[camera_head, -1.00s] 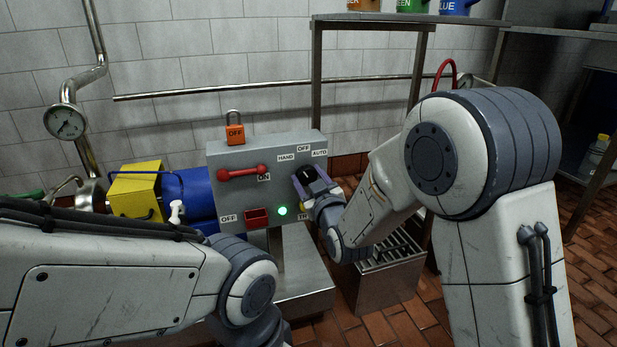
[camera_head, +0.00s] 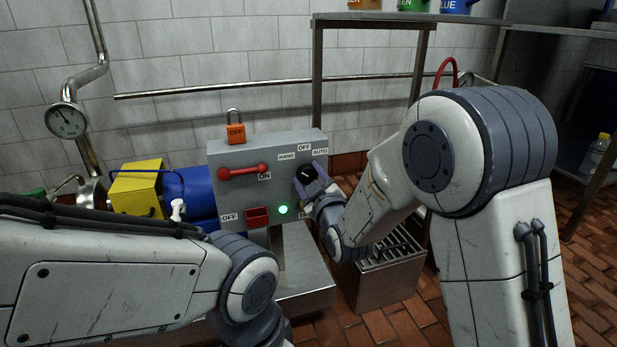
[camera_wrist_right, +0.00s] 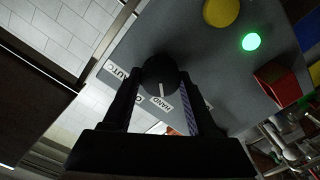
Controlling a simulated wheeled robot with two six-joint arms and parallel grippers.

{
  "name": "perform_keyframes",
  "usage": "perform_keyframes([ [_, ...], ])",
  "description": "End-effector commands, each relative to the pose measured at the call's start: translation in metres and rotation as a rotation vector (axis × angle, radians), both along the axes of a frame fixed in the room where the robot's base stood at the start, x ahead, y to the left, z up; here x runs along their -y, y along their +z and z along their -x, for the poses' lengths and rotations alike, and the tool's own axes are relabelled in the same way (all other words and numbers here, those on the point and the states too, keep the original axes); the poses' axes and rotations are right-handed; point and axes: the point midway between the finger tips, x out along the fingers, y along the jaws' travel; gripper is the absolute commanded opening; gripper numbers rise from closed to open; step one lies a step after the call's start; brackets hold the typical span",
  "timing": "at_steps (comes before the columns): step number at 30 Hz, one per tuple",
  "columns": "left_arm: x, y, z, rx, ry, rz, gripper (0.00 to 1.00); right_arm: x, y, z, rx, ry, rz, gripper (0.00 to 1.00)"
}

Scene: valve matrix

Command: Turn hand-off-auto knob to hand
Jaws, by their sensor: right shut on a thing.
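The grey control panel (camera_head: 225,155) stands in the middle of the head view. Its black hand-off-auto knob (camera_head: 304,175) is under HAND, OFF and AUTO labels and is partly covered by my right gripper (camera_head: 312,176). In the right wrist view, the round black knob (camera_wrist_right: 160,74) is between the fingers of my right gripper (camera_wrist_right: 160,85), which is shut on it. The knob's white pointer mark (camera_wrist_right: 161,90) points towards the HAND label (camera_wrist_right: 165,106). My left arm crosses the lower left of the head view; its gripper is out of view.
The panel also carries a red lever (camera_head: 243,171) at ON, a lit green lamp (camera_head: 283,210) and a red switch (camera_head: 257,216). An orange padlock (camera_head: 236,132) stands on top. A gauge (camera_head: 66,121) is on the left pipe, and a shelf (camera_head: 405,20) is behind.

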Motion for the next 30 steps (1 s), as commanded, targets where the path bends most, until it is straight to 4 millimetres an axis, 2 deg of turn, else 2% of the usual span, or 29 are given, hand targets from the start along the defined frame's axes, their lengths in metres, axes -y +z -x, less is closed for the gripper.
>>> perform_keyframes([
  [3, 0.0, 0.0, 0.0, 0.0, 0.0, 0.0, 0.47, -0.001, -0.001, 0.001, -0.002, 0.005, 0.001, 0.03],
  [4, 0.0, 0.0, 0.0, 0.0, 0.0, 0.0, 0.47, -0.001, -0.001, 0.001, -0.002, 0.005, 0.001, 0.7],
  [5, 0.0, 0.0, 0.0, 0.0, 0.0, 0.0, 0.47, -0.002, -0.001, 0.001, -0.001, 0.005, 0.0, 0.81],
  [6, 0.0, 0.0, 0.0, 0.0, 0.0, 0.0, 0.47, -0.001, -0.001, 0.001, -0.002, 0.004, 0.001, 0.89],
  [15, 0.0, 0.0, 0.0, 0.0, 0.0, 0.0, 0.47, 0.0, 0.0, 0.001, -0.001, 0.002, -0.001, 0.89],
  [19, 0.0, 0.005, 0.0, 0.0, 0.0, 0.0, 0.47, 0.002, 0.001, 0.009, -0.002, 0.001, 0.0, 0.89],
  [23, 0.0, 0.014, 0.0, 0.0, 0.0, 0.0, 0.47, 0.008, 0.003, 0.028, -0.004, 0.002, 0.0, 0.89],
  [30, 0.0, 0.03, 0.0, 0.0, 0.0, 0.0, 0.47, 0.023, 0.002, 0.075, -0.005, 0.003, 0.0, 0.89],
])
